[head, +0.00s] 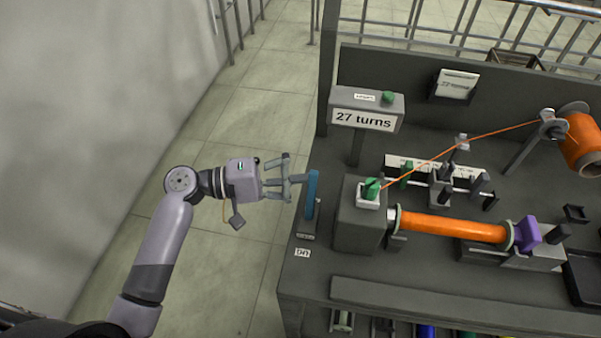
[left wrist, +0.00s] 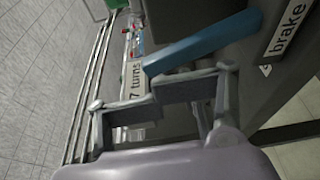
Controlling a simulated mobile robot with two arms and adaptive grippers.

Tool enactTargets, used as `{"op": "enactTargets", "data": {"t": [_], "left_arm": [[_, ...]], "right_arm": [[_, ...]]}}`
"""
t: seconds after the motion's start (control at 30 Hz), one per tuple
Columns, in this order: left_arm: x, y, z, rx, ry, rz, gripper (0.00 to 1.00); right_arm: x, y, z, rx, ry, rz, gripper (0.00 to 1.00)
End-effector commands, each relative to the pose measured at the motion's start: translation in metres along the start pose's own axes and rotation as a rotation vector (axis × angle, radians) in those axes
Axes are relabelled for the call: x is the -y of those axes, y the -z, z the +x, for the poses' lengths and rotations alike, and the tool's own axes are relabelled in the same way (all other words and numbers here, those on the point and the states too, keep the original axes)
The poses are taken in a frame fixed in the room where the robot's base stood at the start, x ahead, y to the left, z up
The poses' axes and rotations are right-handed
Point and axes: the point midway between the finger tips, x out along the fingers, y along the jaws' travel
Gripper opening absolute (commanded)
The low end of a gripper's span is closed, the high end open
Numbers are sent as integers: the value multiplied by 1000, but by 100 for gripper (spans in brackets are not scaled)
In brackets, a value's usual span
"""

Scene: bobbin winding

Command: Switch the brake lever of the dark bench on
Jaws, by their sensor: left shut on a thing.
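The brake lever (head: 312,195) is a blue bar at the left edge of the dark bench (head: 345,290). It stands roughly upright from a small grey base (head: 306,229). In the left wrist view the blue lever (left wrist: 205,45) runs slantwise just beyond the fingers, beside a label reading "brake" (left wrist: 287,30). The exact contact is partly hidden. My right gripper is in neither view.
A sign reading "27 turns" (head: 364,120) stands behind the lever. To the right are a grey housing with a green button (head: 370,188), an orange-wound bobbin (head: 455,228) and an orange wire spool (head: 583,145). A small label (head: 302,253) lies before the lever. Open floor lies left.

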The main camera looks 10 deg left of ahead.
Motion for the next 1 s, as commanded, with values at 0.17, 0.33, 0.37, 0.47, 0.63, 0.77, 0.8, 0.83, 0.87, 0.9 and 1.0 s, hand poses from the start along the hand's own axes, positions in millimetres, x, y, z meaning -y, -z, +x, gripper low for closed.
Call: {"op": "enactTargets", "data": {"t": [0.17, 0.33, 0.37, 0.47, 0.63, 0.77, 0.8, 0.83, 0.87, 0.9, 1.0], "left_arm": [[0, 0, 0, 0, 0, 0, 0], [0, 0, 0, 0, 0, 0, 0], [0, 0, 0, 0, 0, 0, 0], [0, 0, 0, 0, 0, 0, 0], [0, 0, -2, 0, 1, 0, 0], [1, 0, -14, -1, 2, -1, 0], [1, 1, -20, -2, 4, -1, 0], [1, 0, -25, -2, 4, -1, 0], [1, 0, -32, -2, 4, -1, 0], [1, 0, -40, -2, 5, 0, 0], [1, 0, -63, -2, 5, -1, 0]], "right_arm": [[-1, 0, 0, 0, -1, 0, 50], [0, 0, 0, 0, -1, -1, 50], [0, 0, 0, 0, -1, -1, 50], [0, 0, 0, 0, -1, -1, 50], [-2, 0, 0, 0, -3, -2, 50], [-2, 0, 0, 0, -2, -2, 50], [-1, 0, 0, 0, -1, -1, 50], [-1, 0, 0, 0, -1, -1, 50], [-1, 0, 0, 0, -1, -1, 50], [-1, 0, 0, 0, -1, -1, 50], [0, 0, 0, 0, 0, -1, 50]]}}
